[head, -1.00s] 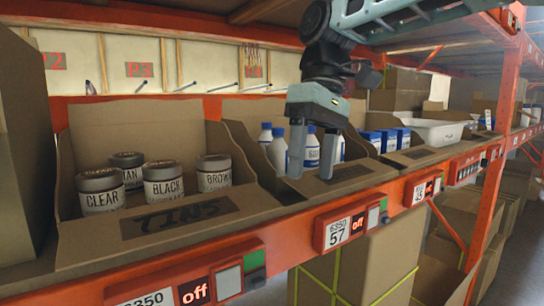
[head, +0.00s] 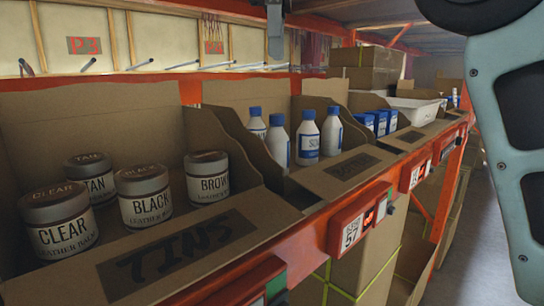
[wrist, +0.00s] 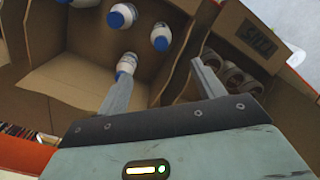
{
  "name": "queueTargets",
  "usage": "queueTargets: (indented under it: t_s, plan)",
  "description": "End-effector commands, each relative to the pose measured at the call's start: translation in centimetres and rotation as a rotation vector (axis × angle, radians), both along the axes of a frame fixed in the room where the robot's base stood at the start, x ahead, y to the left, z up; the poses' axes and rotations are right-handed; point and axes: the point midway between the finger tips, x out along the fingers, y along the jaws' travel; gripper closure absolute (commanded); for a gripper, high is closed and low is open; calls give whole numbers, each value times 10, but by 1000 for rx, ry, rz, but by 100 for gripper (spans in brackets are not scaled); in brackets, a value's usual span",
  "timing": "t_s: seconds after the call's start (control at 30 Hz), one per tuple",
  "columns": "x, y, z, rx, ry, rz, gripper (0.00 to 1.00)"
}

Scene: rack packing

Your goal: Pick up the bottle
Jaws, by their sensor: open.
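Several white bottles with blue caps stand in a cardboard bin on the shelf; the front one (head: 308,140) has a label partly reading "SO". In the wrist view, bottles show from above, one (wrist: 127,65) close beyond the left fingertip and another (wrist: 161,36) farther in. My gripper (wrist: 160,70) is open and empty, its fingers spread above the bin. Whether the left finger touches the near bottle I cannot tell.
Left of the bottle bin is a tins bin (head: 180,255) with labelled tins (head: 145,195). Right of it are blue boxes (head: 378,122) and a white tray (head: 415,108). Cardboard dividers (head: 250,150) flank the bottles. An orange shelf edge (head: 330,225) runs along the front.

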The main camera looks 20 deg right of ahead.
Motion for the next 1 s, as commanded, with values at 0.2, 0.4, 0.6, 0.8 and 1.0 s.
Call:
queueTargets:
  t_s: [0.2, 0.4, 0.6, 0.8, 1.0]
  plan:
    - [-1, 0, -43, 0, 4, 0, 32]
    - [-1, 0, -77, 0, 3, 0, 32]
    - [0, 0, -98, 0, 1, -1, 32]
    - [-1, 1, -109, 0, 3, -1, 32]
    - [-3, 1, -135, 0, 3, -1, 32]
